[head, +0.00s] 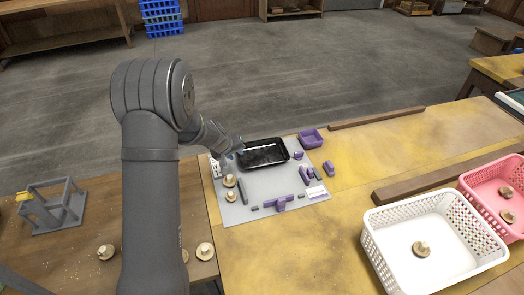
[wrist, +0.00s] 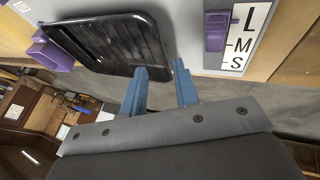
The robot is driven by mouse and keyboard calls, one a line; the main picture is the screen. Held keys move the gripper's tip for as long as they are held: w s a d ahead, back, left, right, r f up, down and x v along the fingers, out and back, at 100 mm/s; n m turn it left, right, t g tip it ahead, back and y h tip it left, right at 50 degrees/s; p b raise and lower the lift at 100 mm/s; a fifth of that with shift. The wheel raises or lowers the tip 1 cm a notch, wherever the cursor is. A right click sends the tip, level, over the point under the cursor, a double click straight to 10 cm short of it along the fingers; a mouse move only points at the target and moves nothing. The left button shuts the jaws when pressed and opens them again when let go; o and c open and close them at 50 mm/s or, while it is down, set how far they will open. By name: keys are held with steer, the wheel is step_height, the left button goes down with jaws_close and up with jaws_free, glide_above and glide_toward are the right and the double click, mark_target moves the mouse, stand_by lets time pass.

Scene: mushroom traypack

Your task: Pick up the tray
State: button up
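The black tray (head: 256,158) lies on the grey mat (head: 236,213) in the head view, its inside empty. It also fills the upper left of the wrist view (wrist: 105,42). My gripper (head: 238,146) is at the tray's left end in the head view. In the wrist view my gripper (wrist: 161,70) has its two blue fingers apart, with the tray's near rim and corner reaching into the gap between them. I cannot tell whether either finger touches the rim. The fingertips are small and partly hidden in the head view.
Purple fixtures (head: 311,138) and several mushrooms (head: 230,181) stand on and around the mat. A white L-M-S label (wrist: 247,35) is beside the tray. A white basket (head: 385,245) and a pink basket (head: 480,182) are at right. Wooden strips (head: 376,118) lie on the table.

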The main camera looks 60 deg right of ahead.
mark_target(238, 164)
steer(key=shift+w+x, duration=0.2)
steer(key=shift+x, duration=1.9)
steer(key=shift+a+f, duration=0.2)
steer(key=shift+c, duration=0.2)
jaws_close()
